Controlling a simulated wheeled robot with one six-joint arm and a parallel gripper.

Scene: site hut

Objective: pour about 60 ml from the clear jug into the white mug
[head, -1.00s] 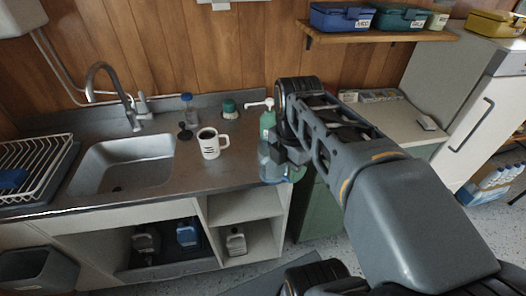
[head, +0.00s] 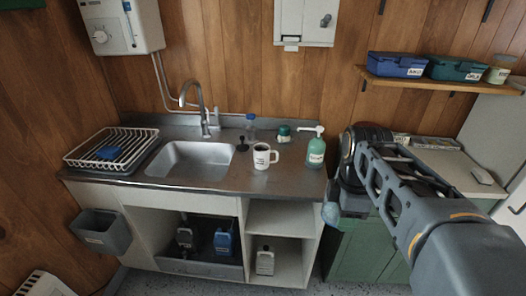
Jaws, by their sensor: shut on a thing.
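The white mug (head: 261,158) stands upright on the counter, right of the sink. It has dark print on its side, its handle points right, and its inside looks dark. My gripper (head: 338,198) is at the right front corner of the counter, to the right of the mug and apart from it. It is shut on the clear jug (head: 331,215), which looks bluish. The jug shows only in part under the gripper and arm; its handle and liquid level cannot be made out.
A green pump bottle (head: 316,150) stands between the mug and my arm. A clear blue-capped bottle (head: 251,127), a dark stopper-like item (head: 242,144) and a green-topped item (head: 284,134) stand behind the mug. The sink (head: 190,160) and dish rack (head: 110,150) lie left.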

